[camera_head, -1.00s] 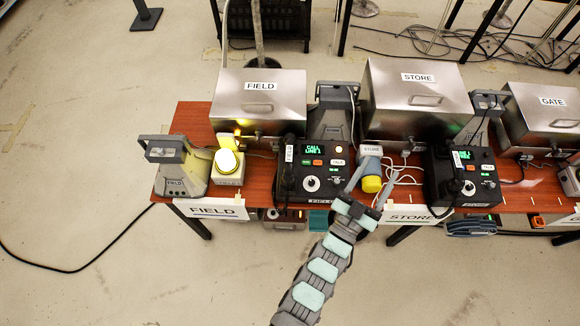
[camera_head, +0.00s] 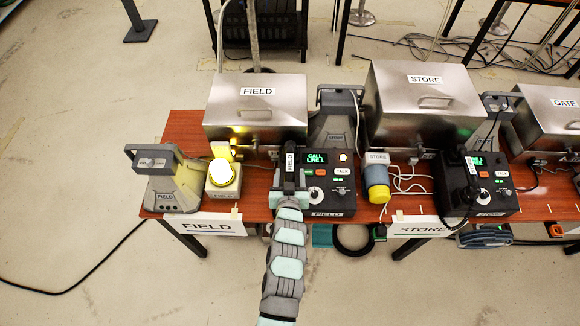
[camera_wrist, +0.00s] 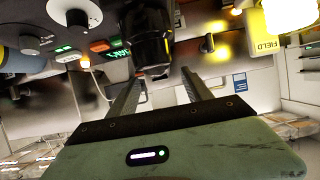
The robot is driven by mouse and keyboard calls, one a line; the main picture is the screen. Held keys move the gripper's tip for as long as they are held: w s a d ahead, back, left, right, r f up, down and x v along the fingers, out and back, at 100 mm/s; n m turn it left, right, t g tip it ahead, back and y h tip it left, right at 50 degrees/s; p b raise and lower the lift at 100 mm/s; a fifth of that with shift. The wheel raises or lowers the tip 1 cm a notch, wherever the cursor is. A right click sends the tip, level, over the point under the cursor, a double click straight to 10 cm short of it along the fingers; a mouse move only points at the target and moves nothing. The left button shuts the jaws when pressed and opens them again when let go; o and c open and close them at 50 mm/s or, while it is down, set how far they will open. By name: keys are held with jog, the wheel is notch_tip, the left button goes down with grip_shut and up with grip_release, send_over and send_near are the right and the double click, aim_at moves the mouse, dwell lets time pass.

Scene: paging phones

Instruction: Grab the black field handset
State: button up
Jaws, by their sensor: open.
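The black field handset (camera_head: 291,160), labelled FIELD, lies along the left side of the black FIELD phone console (camera_head: 331,196). The console's green screen reads "CALL LINE 1". My gripper (camera_head: 289,188) is over the near end of the handset and partly hides it. In the wrist view my gripper (camera_wrist: 163,74) is open, with its two fingers apart, and the black handset (camera_wrist: 152,35) shows just beyond and between the fingertips. I cannot tell whether they touch it.
A lit yellow beacon (camera_head: 222,175) and a grey FIELD speaker (camera_head: 166,185) stand left of the console. A blue-yellow STORE beacon (camera_head: 377,184) and the STORE console (camera_head: 484,196) with its own handset stand right. Metal boxes (camera_head: 257,115) line the back.

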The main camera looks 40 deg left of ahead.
aim_at(290, 165)
jog(key=shift+p+x, duration=0.3)
jog(key=shift+x, duration=2.35)
jog(key=shift+w+a+f, duration=0.1)
jog(key=shift+w+a, duration=0.05)
jog(key=shift+w, duration=0.05)
grip_shut()
